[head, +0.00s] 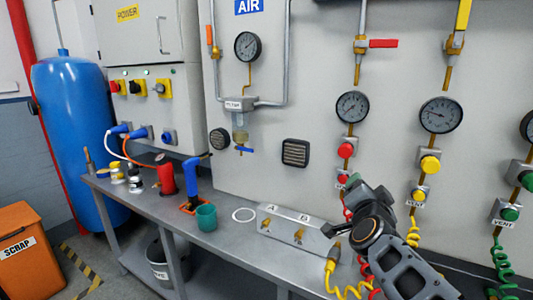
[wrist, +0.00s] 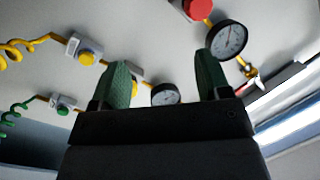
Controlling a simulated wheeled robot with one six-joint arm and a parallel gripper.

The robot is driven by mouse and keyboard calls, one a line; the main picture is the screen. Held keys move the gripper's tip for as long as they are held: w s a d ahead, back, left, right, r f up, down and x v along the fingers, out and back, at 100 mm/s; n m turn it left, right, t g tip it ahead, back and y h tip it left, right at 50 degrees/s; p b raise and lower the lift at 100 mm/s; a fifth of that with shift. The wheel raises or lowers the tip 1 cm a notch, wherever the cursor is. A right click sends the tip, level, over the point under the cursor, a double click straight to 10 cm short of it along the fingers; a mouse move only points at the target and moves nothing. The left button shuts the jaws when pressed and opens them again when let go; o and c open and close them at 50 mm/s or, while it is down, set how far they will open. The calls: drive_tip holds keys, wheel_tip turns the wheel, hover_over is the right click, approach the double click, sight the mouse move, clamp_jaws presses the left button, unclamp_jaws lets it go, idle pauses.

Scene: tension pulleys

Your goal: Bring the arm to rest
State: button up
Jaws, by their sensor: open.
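My arm rises from the lower right of the head view, in front of the wall panel and above the right part of the bench. My gripper (head: 362,192) is at its upper end, small and partly hidden by the wrist. In the wrist view my gripper (wrist: 162,78) shows two green fingers spread wide apart with nothing between them. Behind the gap are the wall and a small gauge (wrist: 165,94). I cannot tell the exact distance from the fingers to the panel.
Grey bench (head: 232,255) holds a block marked A and B (head: 290,230), a teal cup (head: 206,217), a white ring (head: 244,215) and a red bottle (head: 166,175). Coiled hoses, including a yellow one (head: 345,291), hang close to my arm. An orange scrap bin (head: 30,255) stands left.

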drive_tip(key=s+a+f+n+g+y+p, duration=0.5)
drive_tip(key=a+n+g+y+p, duration=0.1)
drive_tip(key=a+n+y, duration=0.15)
drive_tip(key=s+f+n+g+h+p, duration=0.1)
drive_tip(key=s+f+n+g, duration=0.1)
drive_tip(key=s, duration=0.3)
drive_tip(key=s+f+n+g+h+p, duration=0.1)
drive_tip(key=s+f+n+g+p, duration=0.1)
drive_tip(key=s+g, duration=0.3)
drive_tip(key=shift+s+a+f, duration=0.25)
drive_tip(key=shift+s, duration=0.4)
drive_tip(key=shift+c, duration=0.4)
